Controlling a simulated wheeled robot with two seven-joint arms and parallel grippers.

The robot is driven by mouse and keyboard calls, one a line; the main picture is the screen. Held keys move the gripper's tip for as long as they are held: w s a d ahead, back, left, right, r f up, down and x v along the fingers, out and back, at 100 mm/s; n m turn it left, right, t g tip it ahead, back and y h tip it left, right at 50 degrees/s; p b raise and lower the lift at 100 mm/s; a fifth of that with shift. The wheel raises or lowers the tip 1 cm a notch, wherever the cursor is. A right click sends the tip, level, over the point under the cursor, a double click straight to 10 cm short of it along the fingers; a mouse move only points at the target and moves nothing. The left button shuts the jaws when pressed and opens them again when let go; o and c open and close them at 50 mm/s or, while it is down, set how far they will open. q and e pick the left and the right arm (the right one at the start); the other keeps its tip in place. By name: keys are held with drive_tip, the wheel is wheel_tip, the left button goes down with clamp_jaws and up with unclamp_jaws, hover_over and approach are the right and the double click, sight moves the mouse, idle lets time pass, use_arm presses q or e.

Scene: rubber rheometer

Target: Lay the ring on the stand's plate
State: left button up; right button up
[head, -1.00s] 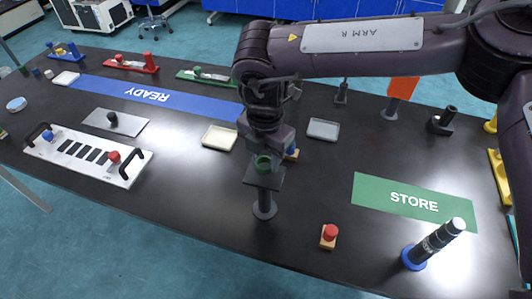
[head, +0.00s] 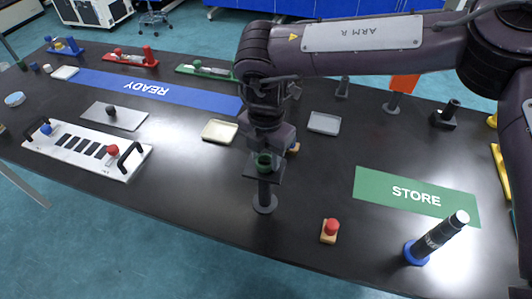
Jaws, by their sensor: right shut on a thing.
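A small green ring (head: 264,161) is held between the fingers of my right gripper (head: 265,153). The stand has a dark square plate (head: 275,177) on a post with a round foot (head: 265,204). The ring and fingertips appear over the plate, very close to its surface. I cannot tell whether the ring touches it. The right gripper hides the far part of the plate. My left gripper is not in view.
A red button on a wooden block (head: 329,229) stands to the right of the stand. A cream tray (head: 220,131) and a grey tray (head: 324,123) lie farther back. A black cylinder on a blue base (head: 417,252) leans at the right. The table's near edge is close.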

drive_tip(key=shift+f, duration=0.25)
drive_tip(key=o, duration=1)
